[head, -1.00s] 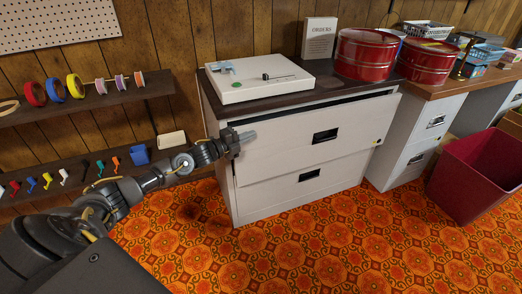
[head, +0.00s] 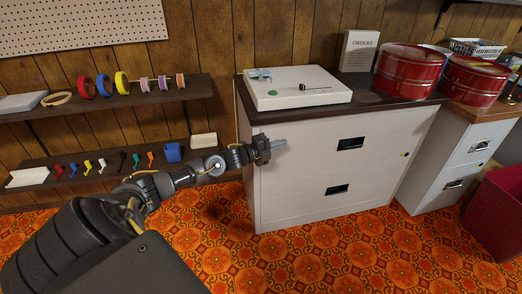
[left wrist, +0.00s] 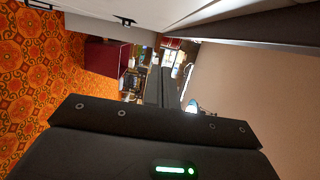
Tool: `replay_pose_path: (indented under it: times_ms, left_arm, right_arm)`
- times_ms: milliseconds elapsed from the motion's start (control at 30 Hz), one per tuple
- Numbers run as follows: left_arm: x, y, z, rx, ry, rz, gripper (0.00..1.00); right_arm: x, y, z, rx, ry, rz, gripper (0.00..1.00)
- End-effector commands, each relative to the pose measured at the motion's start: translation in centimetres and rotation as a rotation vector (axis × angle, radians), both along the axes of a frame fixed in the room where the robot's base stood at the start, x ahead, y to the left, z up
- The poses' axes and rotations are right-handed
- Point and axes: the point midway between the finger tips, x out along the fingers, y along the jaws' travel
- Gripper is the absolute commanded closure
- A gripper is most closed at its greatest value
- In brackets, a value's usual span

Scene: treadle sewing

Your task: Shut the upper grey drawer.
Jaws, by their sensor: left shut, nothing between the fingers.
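The upper grey drawer (head: 318,150) is the top front of the pale two-drawer cabinet, with a black handle (head: 350,144). Its front looks flush with the cabinet, and no dark gap shows above it. The lower drawer (head: 315,197) below it also looks flush. My left gripper (head: 281,143) is shut and empty at the left part of the upper drawer's front. Whether it touches the front I cannot tell. In the left wrist view its dark fingers (left wrist: 160,88) lie together. My right gripper is not in view.
Shelves (head: 110,110) with tape rolls and small tools are on the wall at left. A red bin (head: 498,215) stands at right. The patterned floor in front is clear.

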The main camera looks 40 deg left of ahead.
Motion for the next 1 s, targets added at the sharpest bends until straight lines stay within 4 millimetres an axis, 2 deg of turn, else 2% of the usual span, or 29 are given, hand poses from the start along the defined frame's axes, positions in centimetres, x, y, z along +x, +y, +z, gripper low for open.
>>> replay_pose_path:
  times_ms: [133, 200, 400, 600, 800, 1000]
  left_arm:
    - [-0.7, -2.4, 0.5, -0.002, 0.002, -0.008, 1.0]
    - [-2.4, -1.5, -0.1, 0.003, 0.005, -0.006, 1.0]
    - [-6.5, 0.1, -0.1, 0.003, 0.004, -0.006, 1.0]
    - [-9.0, 1.1, -0.1, 0.001, 0.004, -0.006, 1.0]
    - [-9.9, 1.5, 0.0, 0.0, 0.001, -0.006, 1.0]
    - [-9.9, 1.5, 0.0, 0.0, 0.0, -0.006, 1.0]
  right_arm:
    - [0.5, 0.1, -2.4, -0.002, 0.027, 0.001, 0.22]
    - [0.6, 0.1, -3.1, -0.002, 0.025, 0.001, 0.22]
    - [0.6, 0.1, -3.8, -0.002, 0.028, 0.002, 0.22]
    - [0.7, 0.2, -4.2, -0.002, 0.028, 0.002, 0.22]
    - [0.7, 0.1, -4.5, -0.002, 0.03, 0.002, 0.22]
    - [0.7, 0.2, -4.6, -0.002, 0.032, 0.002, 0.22]
